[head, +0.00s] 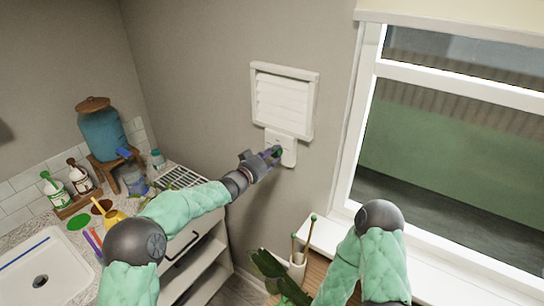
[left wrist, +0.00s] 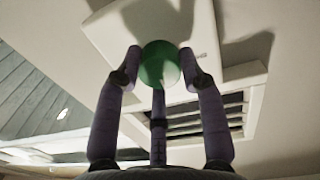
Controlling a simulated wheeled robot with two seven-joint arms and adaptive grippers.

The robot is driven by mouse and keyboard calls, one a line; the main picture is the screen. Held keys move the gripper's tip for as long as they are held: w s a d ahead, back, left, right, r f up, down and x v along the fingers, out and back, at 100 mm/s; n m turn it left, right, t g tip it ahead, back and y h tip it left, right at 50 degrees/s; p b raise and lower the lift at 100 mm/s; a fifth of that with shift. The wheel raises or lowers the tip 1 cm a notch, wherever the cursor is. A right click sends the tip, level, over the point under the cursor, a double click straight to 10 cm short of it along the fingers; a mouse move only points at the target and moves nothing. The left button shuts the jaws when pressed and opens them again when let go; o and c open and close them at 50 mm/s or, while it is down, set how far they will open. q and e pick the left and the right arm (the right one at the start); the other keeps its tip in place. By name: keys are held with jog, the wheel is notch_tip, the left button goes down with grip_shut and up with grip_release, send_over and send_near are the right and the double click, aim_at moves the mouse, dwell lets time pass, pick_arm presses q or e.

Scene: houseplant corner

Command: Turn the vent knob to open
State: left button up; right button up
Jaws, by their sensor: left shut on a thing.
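The vent (head: 284,101) is a white slatted panel in a frame on the wall. Below it a white plate (head: 289,150) carries the round green knob, mostly hidden by my fingers in the head view. In the left wrist view the knob (left wrist: 160,66) shows clearly between my fingertips. My left gripper (head: 273,154) is shut on the knob, with purple fingers touching it on both sides. The vent's slats (left wrist: 205,118) show dark gaps between them in the left wrist view. My right gripper is out of view; only part of that arm shows.
A window (head: 455,150) with a white sill (head: 425,262) is on the right. A plant (head: 278,276) and a white pot (head: 297,268) are at the bottom middle. On the left are a sink (head: 42,270), bottles and a blue dispenser (head: 101,130). A shelf unit (head: 205,262) stands under my left arm.

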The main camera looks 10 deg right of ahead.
pick_arm(q)
jog(key=m+b, duration=0.8)
jog(key=m, duration=0.4)
jog(key=shift+r+m+y, duration=0.1)
jog(key=shift+m+y, duration=0.3)
dwell(0.4)
jog(key=o, duration=1.1)
jog(key=shift+o, duration=0.2)
jog(key=shift+d, duration=0.1)
jog(key=shift+s, duration=0.1)
jog(key=v, duration=1.2)
